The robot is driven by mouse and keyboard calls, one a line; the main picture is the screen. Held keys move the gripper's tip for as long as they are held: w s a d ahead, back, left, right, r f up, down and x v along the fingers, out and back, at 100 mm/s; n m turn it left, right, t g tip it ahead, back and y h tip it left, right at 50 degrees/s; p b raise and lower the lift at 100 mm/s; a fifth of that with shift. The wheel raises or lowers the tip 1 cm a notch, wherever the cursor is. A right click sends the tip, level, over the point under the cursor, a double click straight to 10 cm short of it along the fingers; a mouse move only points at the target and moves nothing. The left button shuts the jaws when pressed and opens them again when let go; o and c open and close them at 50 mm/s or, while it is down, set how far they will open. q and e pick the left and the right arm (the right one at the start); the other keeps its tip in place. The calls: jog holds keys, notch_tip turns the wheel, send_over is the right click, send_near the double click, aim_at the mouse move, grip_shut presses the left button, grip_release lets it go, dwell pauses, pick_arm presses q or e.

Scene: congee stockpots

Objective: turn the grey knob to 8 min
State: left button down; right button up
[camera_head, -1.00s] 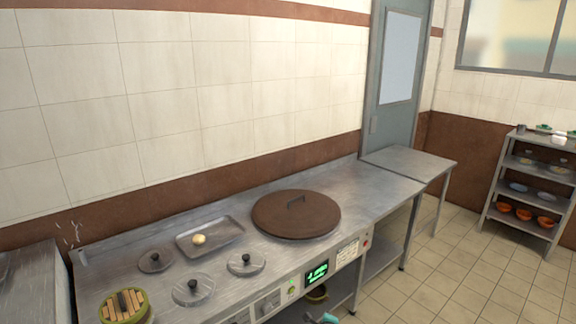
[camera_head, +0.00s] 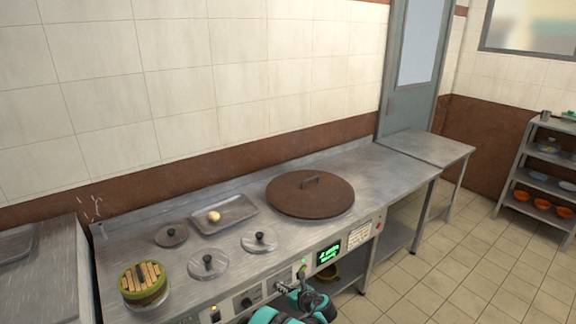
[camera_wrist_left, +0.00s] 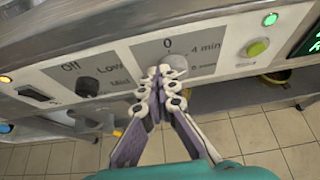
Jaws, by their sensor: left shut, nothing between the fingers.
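The grey knob (camera_wrist_left: 178,64) is on the front panel under a "0" mark, with "4 min" to its upper right and a partly covered mark below that. My left gripper (camera_wrist_left: 160,78) is shut and empty. Its fingertips are in front of the knob's left side and cover part of it; I cannot tell whether they touch. Which mark the knob points to is not clear. In the head view the left gripper (camera_head: 283,287) is at the panel's front and hides the knob. My right gripper is not in view.
A second knob (camera_wrist_left: 87,87) with Off, Low and Mid marks is to the left. A yellow-green button (camera_wrist_left: 257,48) and a green-lit display (camera_head: 328,254) are to the right. Above, the counter holds a large brown lid (camera_head: 310,196), smaller lids and a tray (camera_head: 238,222).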

pick_arm(q)
jog(key=shift+w+a, duration=0.6)
jog(key=shift+w, duration=0.3)
jog(key=shift+d+f, duration=0.1)
jog(key=shift+f, duration=0.15)
jog(key=shift+w+d+r, duration=0.1)
jog(key=shift+w+d, duration=0.25)
jog(key=shift+d, duration=0.1)
dwell(0.3)
jog(key=shift+w+d, duration=0.3)
jog(key=shift+d, duration=0.1)
jog(key=shift+r, duration=0.3)
send_near(279, 277)
jog(key=shift+s+d+f, duration=0.2)
jog(key=shift+s+f, duration=0.15)
jog(key=shift+f, duration=0.25)
jog(key=shift+s+d+f, duration=0.15)
jog(key=shift+s+f, duration=0.2)
jog(key=shift+f, duration=0.3)
